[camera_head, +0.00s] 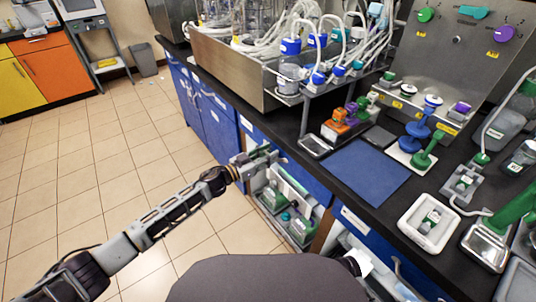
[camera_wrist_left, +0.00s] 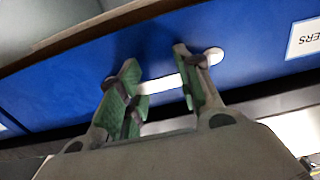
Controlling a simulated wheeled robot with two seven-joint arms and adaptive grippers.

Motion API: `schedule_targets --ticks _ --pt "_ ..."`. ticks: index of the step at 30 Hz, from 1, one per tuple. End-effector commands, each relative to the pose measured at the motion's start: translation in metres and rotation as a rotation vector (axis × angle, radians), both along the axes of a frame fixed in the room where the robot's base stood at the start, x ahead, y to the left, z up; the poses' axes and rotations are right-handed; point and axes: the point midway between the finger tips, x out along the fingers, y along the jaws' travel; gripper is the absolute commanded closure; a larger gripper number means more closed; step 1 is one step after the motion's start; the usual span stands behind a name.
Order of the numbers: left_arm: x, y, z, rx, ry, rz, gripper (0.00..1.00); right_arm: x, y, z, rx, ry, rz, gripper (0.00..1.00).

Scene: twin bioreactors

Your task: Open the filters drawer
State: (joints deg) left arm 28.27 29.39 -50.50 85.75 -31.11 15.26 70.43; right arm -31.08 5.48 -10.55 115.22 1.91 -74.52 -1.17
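In the head view my left gripper (camera_head: 262,160) is at the blue cabinet fronts below the black counter. In the left wrist view the gripper (camera_wrist_left: 160,88) has its two green-padded fingers apart. They are in front of a blue drawer front (camera_wrist_left: 255,45) with a white handle (camera_wrist_left: 162,84). The handle runs across the gap between the fingers, and its left part is partly hidden by a finger. Whether they touch it is unclear. My right gripper is not visible.
Below the left gripper, an open compartment (camera_head: 298,232) holds green and grey items. The counter carries a blue mat (camera_head: 366,172), a white tray (camera_head: 428,223) and bioreactor equipment. Orange (camera_head: 51,67) and yellow cabinets stand far left. The tiled floor (camera_head: 125,165) on the left is clear.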

Motion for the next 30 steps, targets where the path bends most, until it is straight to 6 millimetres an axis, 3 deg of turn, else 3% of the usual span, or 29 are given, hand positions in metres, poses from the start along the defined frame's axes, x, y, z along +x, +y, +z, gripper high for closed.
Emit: schedule_targets --ticks 1,4,30 --pt "0.000 -0.001 0.001 -0.002 0.000 -0.001 0.87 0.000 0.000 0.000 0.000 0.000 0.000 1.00" --pt "0.000 -0.001 0.002 -0.003 -0.001 -0.001 1.00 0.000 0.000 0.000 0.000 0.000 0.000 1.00" --pt "-0.007 0.010 0.002 -0.001 0.000 -0.001 1.00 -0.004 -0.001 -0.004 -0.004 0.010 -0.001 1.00"
